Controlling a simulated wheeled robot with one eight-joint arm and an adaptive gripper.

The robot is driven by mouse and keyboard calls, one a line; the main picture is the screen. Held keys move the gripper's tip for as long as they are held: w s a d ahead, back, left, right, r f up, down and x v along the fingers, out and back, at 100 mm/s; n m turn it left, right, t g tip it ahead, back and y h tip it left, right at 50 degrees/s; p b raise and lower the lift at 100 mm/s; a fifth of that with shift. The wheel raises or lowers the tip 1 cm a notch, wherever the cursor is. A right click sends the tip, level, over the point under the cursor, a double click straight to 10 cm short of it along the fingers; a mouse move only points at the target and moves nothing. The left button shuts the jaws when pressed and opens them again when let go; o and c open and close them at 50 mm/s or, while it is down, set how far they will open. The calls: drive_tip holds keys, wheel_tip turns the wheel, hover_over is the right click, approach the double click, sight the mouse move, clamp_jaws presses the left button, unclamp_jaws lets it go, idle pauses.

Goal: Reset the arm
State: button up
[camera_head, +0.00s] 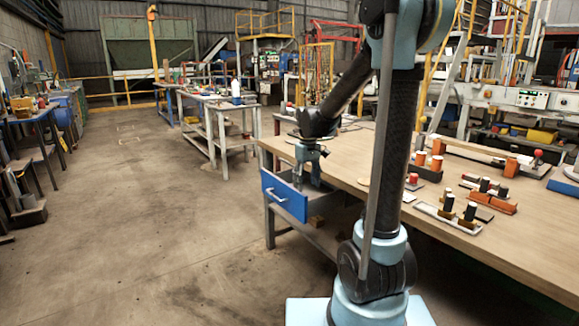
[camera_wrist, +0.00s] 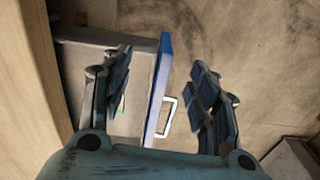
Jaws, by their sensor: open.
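My gripper (camera_head: 309,177) hangs down at the left end of the wooden table, just over the open drawer with the blue front (camera_head: 284,196). In the wrist view my gripper (camera_wrist: 165,85) has its two fingers wide apart, with nothing held between them. The blue drawer front (camera_wrist: 158,88) and its white handle (camera_wrist: 167,117) show between the fingers, below them. The drawer's grey inside (camera_wrist: 133,120) is partly hidden by the left finger. My arm reaches from its base in front of the table out to the left.
The wooden table (camera_head: 480,228) carries several small fixtures with black and white or orange pegs on its right side. Another workbench (camera_head: 225,105) stands farther back. The concrete floor (camera_head: 150,220) at the left is clear.

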drive_tip(key=s+d+f+m, duration=0.1)
drive_tip(key=s+d, duration=0.3)
drive_tip(key=s, duration=0.5)
drive_tip(key=s+d+f+m+t, duration=0.1)
drive_tip(key=s+d+f+m, duration=0.1)
drive_tip(key=s, duration=0.7)
drive_tip(key=s+d+f+m+t, duration=0.1)
drive_tip(key=s+d+f+m, duration=0.1)
drive_tip(key=s+d, duration=0.4)
drive_tip(key=s+m, duration=0.1)
drive_tip(key=s, duration=0.3)
drive_tip(key=shift+s+d+f, duration=0.1)
drive_tip(key=shift+w+f, duration=0.2)
drive_tip(key=shift+w, duration=0.25)
